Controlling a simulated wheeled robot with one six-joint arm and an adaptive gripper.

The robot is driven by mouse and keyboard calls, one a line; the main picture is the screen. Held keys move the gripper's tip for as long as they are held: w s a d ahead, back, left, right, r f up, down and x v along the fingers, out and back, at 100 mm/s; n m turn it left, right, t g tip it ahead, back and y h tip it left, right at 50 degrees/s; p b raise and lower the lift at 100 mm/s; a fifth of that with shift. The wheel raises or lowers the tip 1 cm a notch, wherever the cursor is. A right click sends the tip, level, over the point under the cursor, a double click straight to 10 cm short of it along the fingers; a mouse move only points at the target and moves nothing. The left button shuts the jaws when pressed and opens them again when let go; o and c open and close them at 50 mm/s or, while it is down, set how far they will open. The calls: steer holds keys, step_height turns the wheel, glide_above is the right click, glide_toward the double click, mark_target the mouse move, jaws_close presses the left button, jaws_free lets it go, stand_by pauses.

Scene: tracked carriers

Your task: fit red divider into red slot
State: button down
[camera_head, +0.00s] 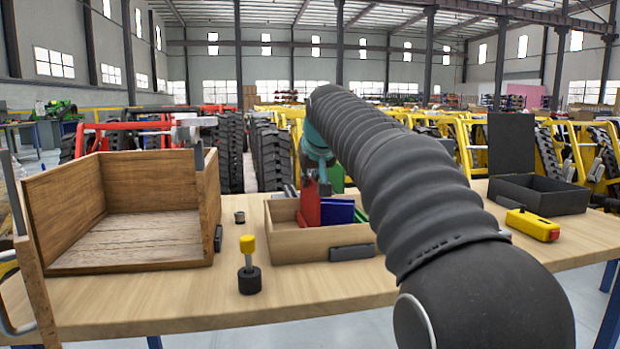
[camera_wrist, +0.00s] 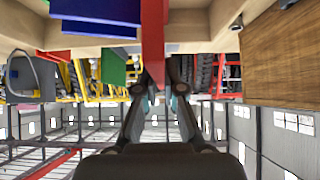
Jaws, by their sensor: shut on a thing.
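The red divider (camera_head: 311,207) stands upright at the left part of a small light wooden box (camera_head: 297,246). My gripper (camera_head: 314,172) is shut on its upper end. The wrist view shows the red divider (camera_wrist: 153,40) between my gripper's fingers (camera_wrist: 157,92). A blue divider (camera_head: 337,212) stands in the box just right of the red one, with a bit of a green divider (camera_head: 360,214) beyond it. Both also show in the wrist view, blue (camera_wrist: 96,28) and green (camera_wrist: 113,65). I cannot make out the red slot or whether the divider's lower edge is seated.
A large open wooden crate (camera_head: 135,266) stands at the left. A yellow-topped black peg (camera_head: 249,268) stands between it and the box, near the front. A yellow device (camera_head: 532,224) and an open black box (camera_head: 540,194) are at the right. My arm hides the box's right part.

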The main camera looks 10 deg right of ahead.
steer(key=shift+f+b, duration=0.9)
steer(key=shift+f, duration=0.4)
steer(key=c, duration=1.2)
jaws_free()
steer(key=v, duration=1.1)
steer(key=shift+s+r, duration=0.2)
steer(key=shift+r, duration=0.1)
steer(key=shift+s+r, duration=0.1)
steer(key=shift+s, duration=0.05)
